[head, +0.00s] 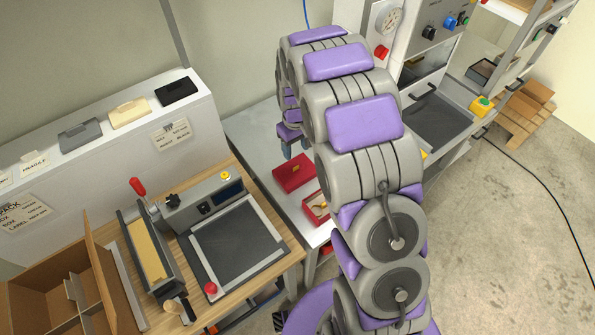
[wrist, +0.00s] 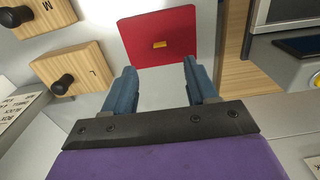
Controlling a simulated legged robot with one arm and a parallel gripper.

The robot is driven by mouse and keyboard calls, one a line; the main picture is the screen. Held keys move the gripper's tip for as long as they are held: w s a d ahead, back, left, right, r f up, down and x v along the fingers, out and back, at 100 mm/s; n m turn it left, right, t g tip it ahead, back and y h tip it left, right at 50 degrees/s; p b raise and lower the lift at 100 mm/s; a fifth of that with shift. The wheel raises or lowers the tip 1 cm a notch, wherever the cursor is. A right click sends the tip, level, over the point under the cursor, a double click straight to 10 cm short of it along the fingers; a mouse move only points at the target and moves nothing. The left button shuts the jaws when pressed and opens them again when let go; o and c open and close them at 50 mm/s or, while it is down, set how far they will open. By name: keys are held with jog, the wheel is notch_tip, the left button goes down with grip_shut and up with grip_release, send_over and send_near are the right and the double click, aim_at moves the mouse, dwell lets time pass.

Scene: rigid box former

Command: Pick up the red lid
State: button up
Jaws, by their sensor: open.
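The red lid (head: 293,171) lies flat on the light table (head: 263,140), with a small yellow tab at its centre. In the wrist view the red lid (wrist: 160,28) is just past my fingertips, and the tab sits roughly between their lines. My gripper (head: 294,153) is partly hidden by my own arm in the head view, above and behind the lid. The wrist view shows my gripper (wrist: 159,68) open and empty, its two blue fingers apart. An open red box (head: 309,204) with something light inside stands in front of the lid, partly hidden by my arm.
Wooden blocks with black knobs (wrist: 66,84) lie left in the wrist view. A wooden bench (head: 232,172) with a sealing machine (head: 235,245) and a cardboard box (head: 35,295) stands left. A white ledge (head: 60,118) runs behind. Open floor (head: 500,220) lies right.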

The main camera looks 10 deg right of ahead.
send_over(296, 166)
jog(key=a, duration=0.2)
jog(key=f, duration=0.4)
jog(key=shift+s+d+f, duration=0.2)
jog(key=shift+d+f, duration=0.05)
jog(key=shift+f, duration=0.1)
jog(key=f, duration=0.1)
jog(key=d+f+b, duration=0.1)
jog(key=f, duration=0.1)
jog(key=d+f, duration=0.1)
jog(key=shift+w+f+b, duration=0.15)
jog(key=shift+f+b, duration=0.15)
jog(key=shift+f, duration=0.25)
jog(key=shift+a, duration=0.55)
jog(key=shift+c, duration=1.4)
jog(key=shift+d, duration=0.4)
jog(key=c, duration=0.6)
grip_shut()
jog(key=shift+a, duration=0.1)
jog(key=shift+a, duration=0.15)
